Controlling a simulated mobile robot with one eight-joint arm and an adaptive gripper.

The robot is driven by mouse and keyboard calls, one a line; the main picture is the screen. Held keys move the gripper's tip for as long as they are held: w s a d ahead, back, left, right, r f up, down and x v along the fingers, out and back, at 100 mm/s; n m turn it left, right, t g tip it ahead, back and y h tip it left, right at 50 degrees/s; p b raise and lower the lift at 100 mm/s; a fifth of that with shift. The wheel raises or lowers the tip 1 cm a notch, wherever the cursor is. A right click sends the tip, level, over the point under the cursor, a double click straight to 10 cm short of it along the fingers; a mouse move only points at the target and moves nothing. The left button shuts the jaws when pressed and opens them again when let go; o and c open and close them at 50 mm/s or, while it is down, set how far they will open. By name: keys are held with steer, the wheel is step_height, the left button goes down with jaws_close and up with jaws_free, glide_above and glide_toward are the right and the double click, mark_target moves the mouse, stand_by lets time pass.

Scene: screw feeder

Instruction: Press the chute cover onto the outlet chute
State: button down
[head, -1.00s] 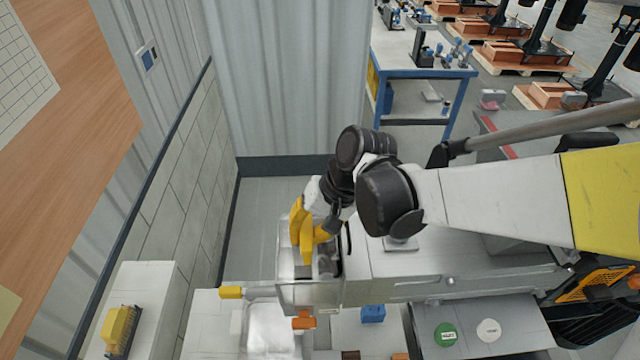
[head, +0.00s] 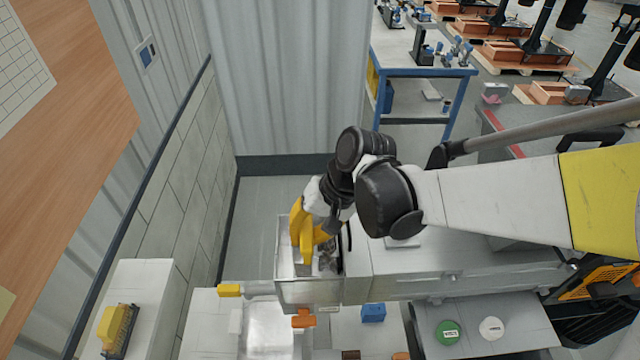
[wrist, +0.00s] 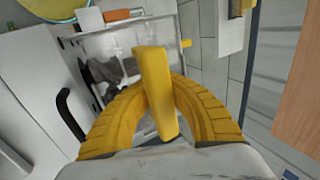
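My gripper (head: 307,258) has thick yellow fingers and points down over the left end of the feeder. A shiny metal chute-like tray (head: 268,330) lies in front, left of centre. I cannot pick out the chute cover for certain, or tell whether the fingertips touch anything; the fingers hide part of the bin.
A small yellow block (head: 229,290), an orange piece (head: 304,319) and a blue block (head: 373,313) sit around the bin. A panel with green (head: 447,332) and white (head: 491,328) buttons is at right. A tiled wall (head: 175,185) rises on the left.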

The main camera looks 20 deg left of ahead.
steer(key=c, duration=1.5)
jaws_free()
steer(key=shift+s, duration=0.1)
steer(key=shift+c, duration=0.2)
